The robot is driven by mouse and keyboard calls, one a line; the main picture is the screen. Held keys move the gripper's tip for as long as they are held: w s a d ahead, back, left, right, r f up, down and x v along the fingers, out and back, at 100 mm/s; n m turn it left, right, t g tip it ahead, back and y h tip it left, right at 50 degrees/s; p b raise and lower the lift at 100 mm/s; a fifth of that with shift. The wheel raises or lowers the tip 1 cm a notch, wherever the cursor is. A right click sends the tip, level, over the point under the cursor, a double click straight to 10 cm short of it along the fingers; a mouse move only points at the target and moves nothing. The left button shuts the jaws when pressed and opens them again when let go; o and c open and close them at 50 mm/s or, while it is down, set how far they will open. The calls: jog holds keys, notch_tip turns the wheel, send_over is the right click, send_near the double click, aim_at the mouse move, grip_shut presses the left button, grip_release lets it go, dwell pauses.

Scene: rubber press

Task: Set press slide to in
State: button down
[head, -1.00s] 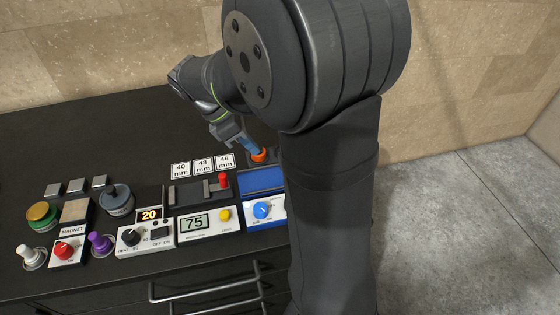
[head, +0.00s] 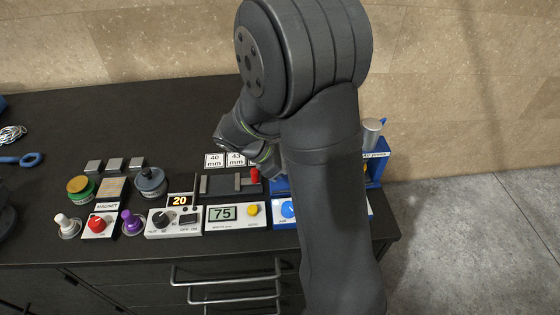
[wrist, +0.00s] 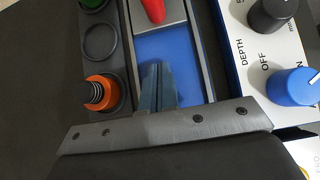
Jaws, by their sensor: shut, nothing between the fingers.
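In the wrist view, my gripper (wrist: 158,75) is shut and empty, its fingertips over the blue bed (wrist: 178,50) of the press. A grey plate (wrist: 168,22) with a red knob (wrist: 153,8), seemingly the press slide, lies in the channel just beyond the fingertips. A small gap seems to separate the fingertips from the plate; touch is not clear. In the head view, my arm hides the fingers and most of the blue press (head: 376,172).
An orange spring plunger (wrist: 100,94) and a green button (wrist: 92,3) stand left of the channel. A blue knob (wrist: 292,86) and a black knob (wrist: 270,14) are to its right.

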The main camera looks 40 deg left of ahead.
jog(key=shift+w+d, duration=1.35)
jog(key=shift+w+d, duration=0.35)
jog(key=shift+d, duration=0.05)
jog(key=shift+w+d, duration=0.3)
jog(key=shift+d, duration=0.1)
jog(key=shift+s, duration=0.1)
jog(key=s+a, duration=0.3)
jog(key=a, duration=0.1)
jog(key=shift+s+r, duration=0.2)
jog(key=shift+r, duration=0.1)
jog(key=v, duration=0.9)
jog(key=shift+r, duration=0.2)
